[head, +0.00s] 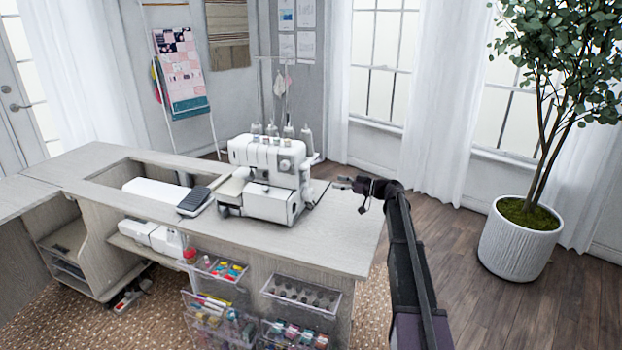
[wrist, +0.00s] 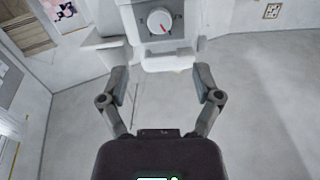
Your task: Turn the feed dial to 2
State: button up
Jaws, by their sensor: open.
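The white serger sewing machine (head: 268,178) stands on the cabinet top in the head view. In the wrist view, its side (wrist: 140,30) fills the top middle and carries a round white dial (wrist: 160,21) with a red mark. The dial's numbers are too small to read. My gripper (wrist: 161,72) is open and empty, its two fingers spread below the dial in the picture and apart from it. In the head view my gripper (head: 343,182) is at the right of the machine, above the cabinet top. The dial's face is hidden in the head view.
The cabinet top (head: 345,235) is bare in front of and right of the machine. Clear bins (head: 300,294) hang on the cabinet front. A potted tree (head: 520,240) stands on the floor at right.

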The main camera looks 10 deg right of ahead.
aim_at(308, 176)
jog(key=x, duration=1)
grip_shut()
